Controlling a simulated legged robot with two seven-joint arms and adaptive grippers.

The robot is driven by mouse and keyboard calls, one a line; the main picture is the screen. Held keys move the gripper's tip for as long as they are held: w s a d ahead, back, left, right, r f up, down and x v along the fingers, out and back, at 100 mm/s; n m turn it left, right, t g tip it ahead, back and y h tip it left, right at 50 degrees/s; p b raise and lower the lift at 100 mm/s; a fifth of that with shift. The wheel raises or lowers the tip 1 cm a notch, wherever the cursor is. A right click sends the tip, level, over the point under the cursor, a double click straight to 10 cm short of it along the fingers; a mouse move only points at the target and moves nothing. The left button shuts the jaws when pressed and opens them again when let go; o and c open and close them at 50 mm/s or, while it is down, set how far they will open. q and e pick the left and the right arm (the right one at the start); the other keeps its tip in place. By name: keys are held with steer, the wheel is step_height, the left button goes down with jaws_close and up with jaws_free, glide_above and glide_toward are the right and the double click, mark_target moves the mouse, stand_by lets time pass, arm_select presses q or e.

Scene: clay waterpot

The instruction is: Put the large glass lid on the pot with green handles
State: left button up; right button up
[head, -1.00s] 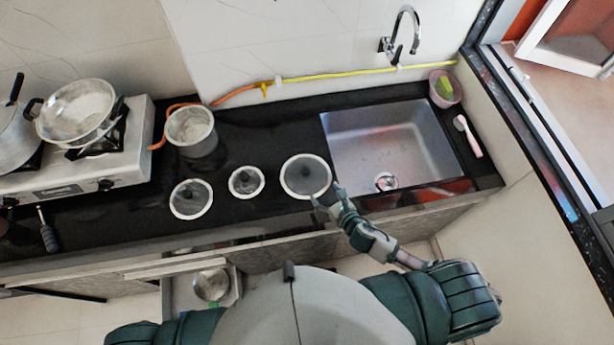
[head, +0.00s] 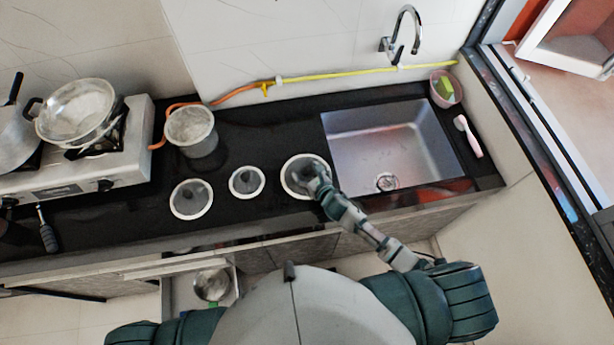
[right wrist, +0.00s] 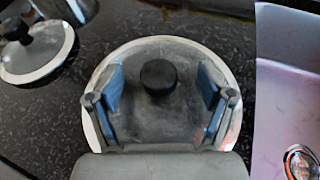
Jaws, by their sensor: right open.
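The large glass lid (head: 298,172) has a pale rim and a dark knob, and lies on the black counter left of the sink. My right gripper (head: 318,186) is over its right side in the head view. In the right wrist view, the lid (right wrist: 160,50) lies below the open right gripper (right wrist: 163,108), with the black knob between and slightly beyond the fingers. The gripper holds nothing. A metal pot (head: 211,284) sits low in an open drawer, with small green parts near it; its handles are not clear. My left gripper is not in view.
Two smaller lids (head: 247,182) (head: 191,199) lie left of the large one. A grey pot (head: 192,133) stands behind them. The sink (head: 390,145) is at the right. The stove (head: 75,165) carries pans at the left. The open drawer (head: 236,290) is below the counter.

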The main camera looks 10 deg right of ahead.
steer(key=shift+s, duration=0.1)
jaws_close()
